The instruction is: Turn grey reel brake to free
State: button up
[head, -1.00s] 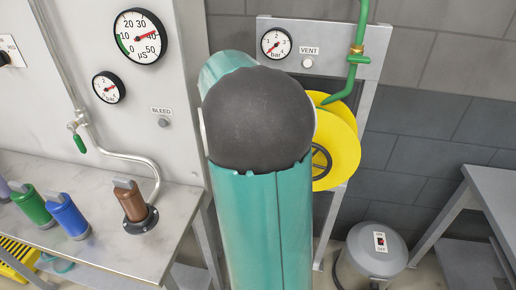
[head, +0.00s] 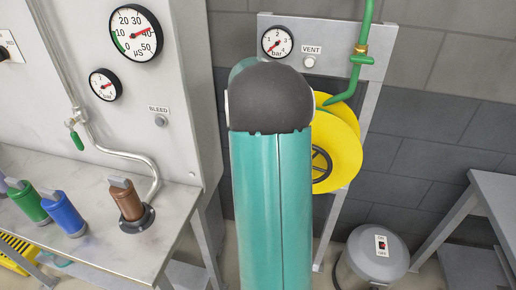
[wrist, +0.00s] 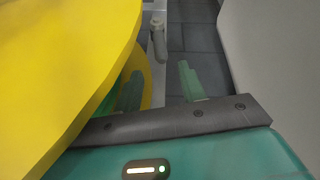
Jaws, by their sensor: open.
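In the wrist view a small grey lever with a rounded knob, which looks like the reel brake (wrist: 158,40), stands beyond my fingertips beside the yellow reel. My gripper (wrist: 160,76) is open and empty, its two green fingers apart with the lever ahead of the gap. The left finger is close to the yellow reel (wrist: 70,60); I cannot tell whether they touch. In the head view the yellow reel (head: 343,150) hangs behind my arm, which hides its left part, my gripper and the brake.
A pale grey surface (wrist: 280,60) stands close on the right in the wrist view. A green pipe (head: 356,75) comes down at the reel's top. A grey canister (head: 372,255) with a switch stands on the floor at right. A bench with coloured handles (head: 65,215) is at left.

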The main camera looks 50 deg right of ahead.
jog(key=x, duration=0.9)
jog(key=shift+s+a+f, duration=0.15)
jog(key=shift+a+f, duration=0.15)
jog(key=shift+f, duration=0.1)
grip_shut()
